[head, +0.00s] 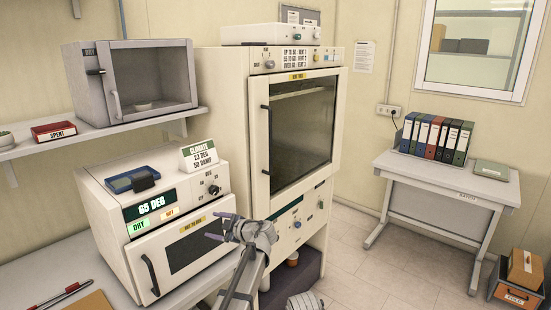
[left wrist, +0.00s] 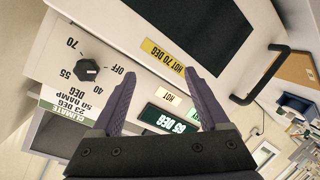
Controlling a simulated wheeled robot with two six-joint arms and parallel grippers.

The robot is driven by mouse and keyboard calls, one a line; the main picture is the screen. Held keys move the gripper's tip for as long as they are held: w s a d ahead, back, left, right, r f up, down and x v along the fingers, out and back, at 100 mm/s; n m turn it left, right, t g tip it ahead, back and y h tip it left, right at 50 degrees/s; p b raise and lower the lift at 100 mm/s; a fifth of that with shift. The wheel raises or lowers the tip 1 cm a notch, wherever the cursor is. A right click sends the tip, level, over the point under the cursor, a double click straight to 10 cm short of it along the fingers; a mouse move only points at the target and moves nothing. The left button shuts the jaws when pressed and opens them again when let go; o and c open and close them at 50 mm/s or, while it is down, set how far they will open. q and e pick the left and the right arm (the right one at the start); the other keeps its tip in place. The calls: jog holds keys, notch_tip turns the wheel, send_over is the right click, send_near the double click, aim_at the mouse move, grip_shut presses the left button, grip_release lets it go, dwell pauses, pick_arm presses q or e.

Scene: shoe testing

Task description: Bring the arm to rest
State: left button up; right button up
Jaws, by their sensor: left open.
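My left gripper (head: 216,229) has purple fingers and is in front of the right part of a white benchtop oven (head: 108,222). Its arm comes up from the bottom edge. In the left wrist view the two fingers of the gripper (left wrist: 158,78) stand wide apart with nothing between them. Behind them that view shows the oven front upside down, with its knob (left wrist: 87,70), yellow hot label (left wrist: 165,58) and green display (left wrist: 168,119). I cannot tell the exact gap between fingers and oven. My right gripper is in neither view.
A tall cream cabinet (head: 228,120) with a shut glass door stands right behind the gripper. The oven's black handle (head: 150,274) sticks out at its left. A grey dry box (head: 150,80) is on a shelf above. A desk with binders (head: 435,138) is at right; the floor between is clear.

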pick_arm(q)
jog(key=s+d+f+m+g+h, duration=0.1)
jog(key=s+f+m+g+h, duration=0.25)
jog(key=s+f+m, duration=0.55)
jog(key=s+d+f+m+g+h, duration=0.15)
jog(key=s+f+m+h, duration=0.3)
jog(key=s, duration=0.85)
jog(key=s+d+f+m+g+h+b, duration=0.1)
jog(key=s+d+f+m, duration=0.1)
jog(key=s+d+m, duration=0.3)
jog(key=s+d+f+m+g+h+b, duration=0.1)
jog(key=s+d+f+m+g+h, duration=0.1)
jog(key=s+d+m, duration=0.3)
jog(key=s+d, duration=0.4)
jog(key=d, duration=0.1)
jog(key=shift+s+d+f, duration=0.2)
jog(key=shift+d+f, duration=0.15)
jog(key=shift+d, duration=0.05)
